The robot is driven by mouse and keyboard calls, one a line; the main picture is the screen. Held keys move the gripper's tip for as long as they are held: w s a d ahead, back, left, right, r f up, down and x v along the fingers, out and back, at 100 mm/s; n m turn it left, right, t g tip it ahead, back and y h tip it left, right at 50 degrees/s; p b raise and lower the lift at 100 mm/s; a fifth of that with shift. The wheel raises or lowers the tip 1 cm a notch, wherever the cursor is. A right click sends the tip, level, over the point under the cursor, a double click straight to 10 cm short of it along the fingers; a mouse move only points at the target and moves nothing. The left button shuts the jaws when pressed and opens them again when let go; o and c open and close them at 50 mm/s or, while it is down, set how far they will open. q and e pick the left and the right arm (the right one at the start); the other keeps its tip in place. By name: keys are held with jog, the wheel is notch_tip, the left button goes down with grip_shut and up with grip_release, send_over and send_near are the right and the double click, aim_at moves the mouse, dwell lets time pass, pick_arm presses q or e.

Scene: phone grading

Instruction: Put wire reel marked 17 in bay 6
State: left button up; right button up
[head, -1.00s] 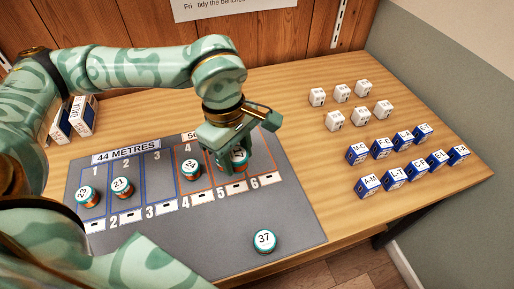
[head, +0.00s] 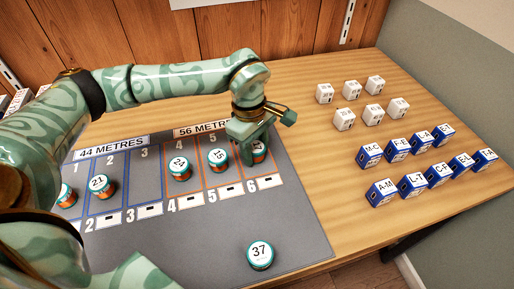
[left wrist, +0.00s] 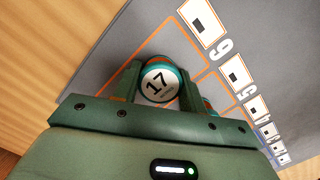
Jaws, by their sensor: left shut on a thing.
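The wire reel marked 17 (left wrist: 159,83) is teal and orange with a white top, upright between the fingers of my left gripper (left wrist: 160,90) in the left wrist view. My left gripper (head: 253,146) is shut on it over bay 6 (head: 265,170), the rightmost orange-outlined bay. In the head view the reel (head: 260,151) is partly hidden by the gripper. I cannot tell whether the reel touches the mat. My right gripper is not in view.
On the grey mat (head: 200,240), reel 15 (head: 218,160) stands in bay 5, close beside, and reel 24 (head: 179,168) in bay 4. Reel 37 (head: 260,255) stands in front of the bays. White boxes (head: 345,119) and blue boxes (head: 382,192) stand at the right.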

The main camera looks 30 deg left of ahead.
pick_arm(q)
jog(key=o, duration=1)
jog(key=shift+s, duration=0.1)
jog(key=shift+c, duration=0.2)
jog(key=shift+r, duration=0.15)
notch_tip(320, 180, up, 12)
jog(key=a+p, duration=0.1)
jog(key=p, duration=0.3)
jog(key=shift+a+p, duration=0.2)
jog(key=shift+p, duration=0.2)
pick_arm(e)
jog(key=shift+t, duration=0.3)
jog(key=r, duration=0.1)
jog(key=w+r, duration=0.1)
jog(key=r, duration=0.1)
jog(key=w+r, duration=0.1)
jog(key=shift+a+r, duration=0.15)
